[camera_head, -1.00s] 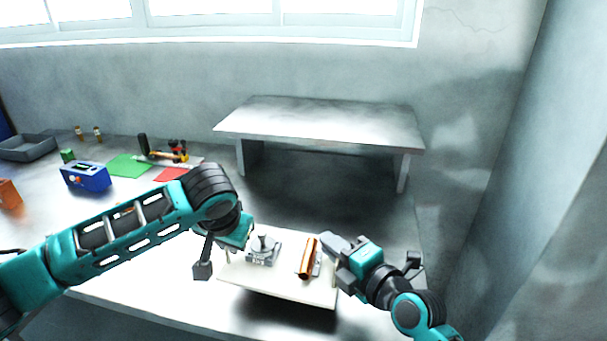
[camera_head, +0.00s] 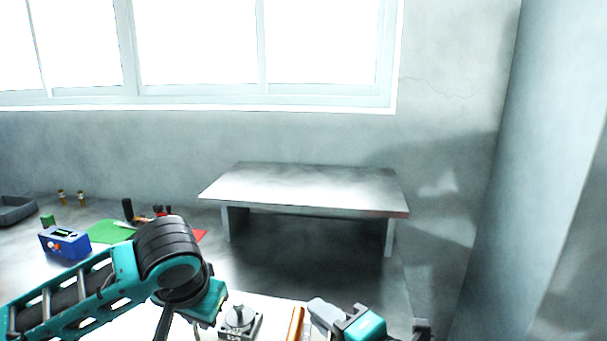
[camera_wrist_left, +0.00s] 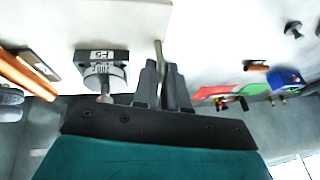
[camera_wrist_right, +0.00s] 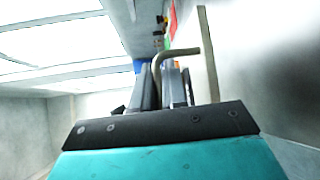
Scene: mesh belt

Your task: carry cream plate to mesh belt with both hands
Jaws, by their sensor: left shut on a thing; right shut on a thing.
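The cream plate (camera_head: 270,304) is at the bottom edge of the head view, its near part cut off. It carries a grey block with a round knob (camera_head: 240,320) and an orange-brown bar (camera_head: 296,324). My left gripper (camera_wrist_left: 162,75) is shut on the plate's left side, at a thin upright piece. My right gripper (camera_wrist_right: 168,72) is shut on a bent grey handle (camera_wrist_right: 180,52) at the right side. The raised grey bench (camera_head: 305,186) behind looks like the mesh belt; no mesh texture shows. Its top is empty.
A blue box (camera_head: 65,243), a green mat (camera_head: 110,231), a red mat (camera_head: 200,235) and small tools lie at the left. A grey tray (camera_head: 15,211) is at the far left. A wall stands behind the bench and a pillar (camera_head: 545,190) to its right.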

